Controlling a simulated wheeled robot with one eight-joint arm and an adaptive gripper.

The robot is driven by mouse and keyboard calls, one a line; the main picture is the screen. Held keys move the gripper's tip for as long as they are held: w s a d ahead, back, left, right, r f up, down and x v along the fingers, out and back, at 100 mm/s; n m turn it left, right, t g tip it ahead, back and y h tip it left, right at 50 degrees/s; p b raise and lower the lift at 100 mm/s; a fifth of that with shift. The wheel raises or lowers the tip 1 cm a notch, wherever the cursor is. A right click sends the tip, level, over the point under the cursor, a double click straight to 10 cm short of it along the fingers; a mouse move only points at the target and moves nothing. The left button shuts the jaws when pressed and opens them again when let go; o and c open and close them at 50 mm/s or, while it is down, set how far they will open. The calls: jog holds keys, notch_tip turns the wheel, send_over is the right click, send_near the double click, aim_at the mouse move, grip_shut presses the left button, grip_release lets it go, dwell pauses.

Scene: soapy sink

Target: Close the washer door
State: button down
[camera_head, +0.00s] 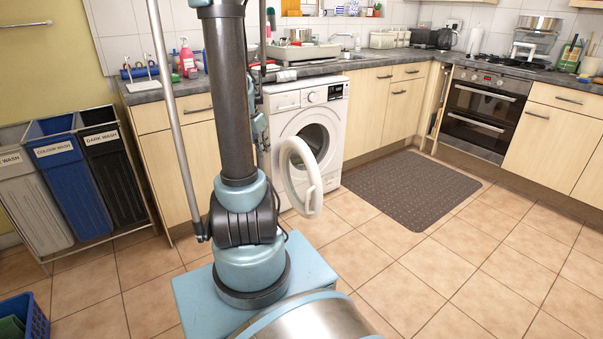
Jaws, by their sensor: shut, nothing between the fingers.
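The white washer (298,99) is a front-loader built in under the worktop. Its round door (299,178) is a white ring with a clear middle. The door stands wide open, swung out into the room toward me. The dark drum opening (315,137) shows behind and to the right of it. My upright arm stands in front of the washer's left side and hides part of it. Some of my arm links show behind the column, beside the washer's left edge. I cannot make out my gripper; its fingers are hidden or out of frame.
A dark mat (411,189) lies on the tiled floor right of the washer. Laundry bins (70,190) stand at the left, with a blue basket (38,322) in the lower left corner. An oven (484,112) is at the back right. The floor at the right is clear.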

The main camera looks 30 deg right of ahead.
jog(key=w+d+f+m, duration=0.1)
jog(key=d+f+m, duration=0.1)
jog(key=d+f, duration=0.6)
jog(key=w+d+f+m+g, duration=0.1)
jog(key=w+d+f+m, duration=0.1)
jog(key=d+f, duration=0.7)
jog(key=shift+d+f+m+h, duration=0.2)
jog(key=shift+d+m+h, duration=0.25)
jog(key=shift+d, duration=0.75)
jog(key=shift+d, duration=0.1)
